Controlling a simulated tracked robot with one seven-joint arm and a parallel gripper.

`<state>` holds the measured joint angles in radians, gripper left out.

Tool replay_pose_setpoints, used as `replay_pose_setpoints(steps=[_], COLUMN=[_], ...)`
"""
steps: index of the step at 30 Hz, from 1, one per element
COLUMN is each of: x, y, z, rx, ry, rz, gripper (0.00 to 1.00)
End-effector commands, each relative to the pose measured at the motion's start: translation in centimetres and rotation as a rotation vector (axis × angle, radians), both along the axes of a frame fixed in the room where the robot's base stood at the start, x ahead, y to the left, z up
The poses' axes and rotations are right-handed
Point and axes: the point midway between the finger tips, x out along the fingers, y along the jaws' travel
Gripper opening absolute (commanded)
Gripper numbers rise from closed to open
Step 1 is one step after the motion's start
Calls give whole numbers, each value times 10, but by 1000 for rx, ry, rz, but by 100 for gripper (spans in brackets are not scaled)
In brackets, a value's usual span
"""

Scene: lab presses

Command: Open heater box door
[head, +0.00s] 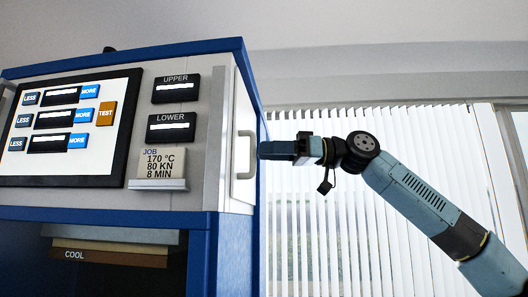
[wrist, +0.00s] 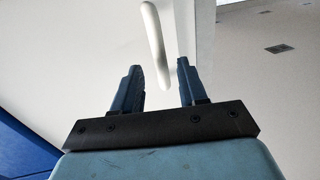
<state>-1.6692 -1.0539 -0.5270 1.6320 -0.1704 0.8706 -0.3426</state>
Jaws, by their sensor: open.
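The heater box door (head: 243,115) is the light panel on the right side of the blue-framed press cabinet, and it looks shut. Its upright bar handle (head: 247,155) stands out from the panel. My gripper (head: 262,150) reaches in from the right with its tip at the handle in the head view. In the wrist view the handle (wrist: 155,45) is a white bar that runs down between the two fingers. My gripper (wrist: 161,85) is open there, with a finger on each side of the bar's lower end. I cannot tell whether either finger touches it.
The cabinet front has a control screen (head: 62,125), UPPER and LOWER displays (head: 172,127) and a JOB card (head: 160,163). A COOL slot (head: 110,255) is below. Window blinds (head: 330,215) are behind my arm. The space right of the cabinet looks free.

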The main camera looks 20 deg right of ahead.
Motion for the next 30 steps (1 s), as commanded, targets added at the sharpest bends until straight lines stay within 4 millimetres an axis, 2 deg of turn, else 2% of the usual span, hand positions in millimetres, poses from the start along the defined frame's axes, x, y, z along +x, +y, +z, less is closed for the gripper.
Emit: replay_pose_setpoints(steps=[6,16,27,30], x=[5,5,5,6], y=[15,17,17,17], z=[0,0,0,0], rx=[-2,-1,0,0], ry=[-2,-1,-1,-1], rz=[0,0,0,0], gripper=[42,41,6,0])
